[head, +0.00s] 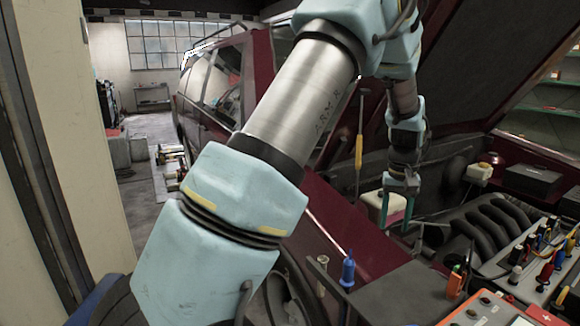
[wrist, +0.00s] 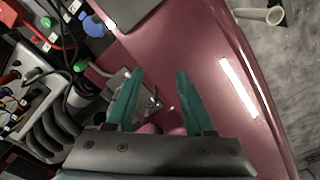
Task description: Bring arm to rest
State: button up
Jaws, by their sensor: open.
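My arm crosses the middle of the head view, silver and pale blue. My gripper (head: 396,208) hangs at its end, fingers pointing down, over the open engine bay of a dark red vehicle (head: 258,75). In the wrist view its two teal fingers (wrist: 158,98) are apart with nothing held between them. The red body panel (wrist: 220,75) lies beyond the fingertips. I cannot tell how far the fingertips are from it.
A yellow-handled screwdriver (head: 359,145) is upright left of my gripper. A blue-handled tool (head: 347,270) stands at the front. A panel with coloured connectors (head: 540,262) is at right. The raised hood (head: 465,60) is overhead. Open floor (head: 150,127) shows at far left.

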jog(key=shift+n, duration=0.3)
jog(key=a, duration=0.3)
jog(key=a+b, duration=0.1)
jog(key=a, duration=0.2)
jog(key=a+b, duration=0.1)
jog(key=a, duration=0.2)
jog(key=shift+w+a+f, duration=0.15)
jog(key=shift+w+a, duration=0.1)
jog(key=s+a+f+b, duration=0.1)
jog(key=s+a, duration=0.3)
jog(key=a, duration=0.3)
jog(key=s+a+f+t+b, duration=0.1)
jog(key=s+a, duration=0.3)
jog(key=a, duration=0.4)
jog(key=s+a+f+n+b, duration=0.1)
jog(key=s+a+f+b, duration=0.1)
jog(key=a, duration=0.6)
jog(key=shift+s+a+t+b, duration=0.3)
jog(key=shift+s+b, duration=0.3)
jog(key=shift+s, duration=0.55)
